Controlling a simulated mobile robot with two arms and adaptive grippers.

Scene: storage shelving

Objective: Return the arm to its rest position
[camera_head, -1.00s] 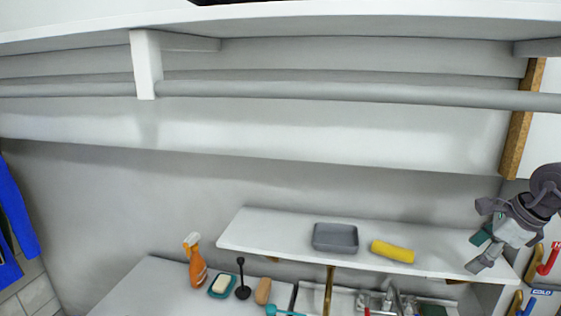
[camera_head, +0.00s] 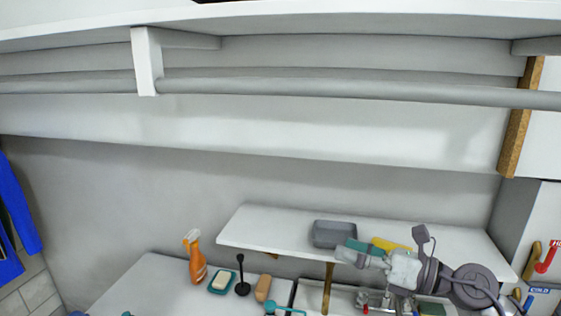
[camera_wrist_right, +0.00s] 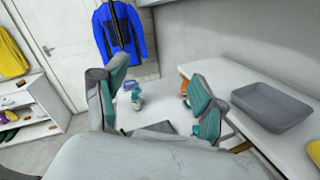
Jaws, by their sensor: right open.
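My right gripper (camera_head: 349,251) is open and empty in the head view. It points left in front of the wall shelf (camera_head: 270,231) and hides part of the yellow roll-shaped thing (camera_head: 390,244). In the right wrist view its two teal-padded fingers (camera_wrist_right: 158,98) stand apart with nothing between them. A grey tray (camera_head: 334,234) sits on the shelf behind the fingertips; it also shows at the right of the wrist view (camera_wrist_right: 271,108). I cannot see my left gripper.
Below are an orange spray bottle (camera_head: 195,258), a teal soap dish (camera_head: 214,287), a dark upright stand (camera_head: 242,285) and a tan brush-like object (camera_head: 263,287). A blue jacket (camera_head: 14,225) hangs at left.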

